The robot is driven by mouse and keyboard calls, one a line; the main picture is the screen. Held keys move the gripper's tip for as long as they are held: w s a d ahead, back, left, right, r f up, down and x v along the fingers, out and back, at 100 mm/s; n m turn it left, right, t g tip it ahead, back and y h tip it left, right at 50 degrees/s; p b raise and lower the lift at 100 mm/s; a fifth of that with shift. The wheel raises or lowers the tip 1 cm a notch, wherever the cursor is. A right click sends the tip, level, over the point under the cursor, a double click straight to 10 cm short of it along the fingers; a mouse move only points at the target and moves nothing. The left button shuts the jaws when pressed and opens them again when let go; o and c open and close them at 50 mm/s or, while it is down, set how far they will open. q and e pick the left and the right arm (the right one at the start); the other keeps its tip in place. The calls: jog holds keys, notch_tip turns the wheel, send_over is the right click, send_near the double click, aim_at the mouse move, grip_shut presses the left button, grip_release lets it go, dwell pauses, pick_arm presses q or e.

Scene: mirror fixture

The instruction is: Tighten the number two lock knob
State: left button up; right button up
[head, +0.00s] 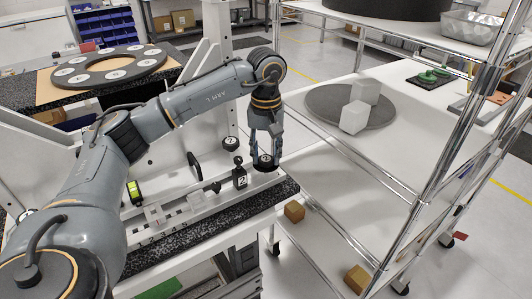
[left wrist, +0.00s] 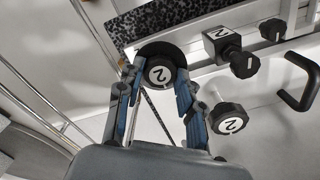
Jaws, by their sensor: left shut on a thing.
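My left gripper (head: 265,150) points down, its two fingers closed around a round black knob with a white "2" label (head: 264,160). In the left wrist view this knob (left wrist: 159,72) sits between the blue fingertips (left wrist: 158,80), with a larger dark round part behind it. A second black knob labelled "2" (head: 230,143) stands on the white fixture to the left; it also shows in the left wrist view (left wrist: 229,118). A black block labelled "2" (head: 239,178) stands nearby on the fixture (head: 215,208). Where the held knob meets the fixture is partly hidden. My right gripper is not in view.
A black handle (head: 194,166) and a small yellow-green item (head: 134,193) are on the fixture. A chrome-post shelf cart (head: 400,190) stands close on the right, with white blocks (head: 354,117) on a grey disc. A ring with numbered labels (head: 110,68) lies on a back table.

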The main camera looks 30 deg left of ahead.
aim_at(266, 159)
pick_arm(q)
jog(key=o, duration=1.2)
jog(key=shift+c, duration=0.2)
jog(key=shift+r, duration=0.2)
notch_tip(266, 159, up, 12)
jog(key=shift+f, duration=0.2)
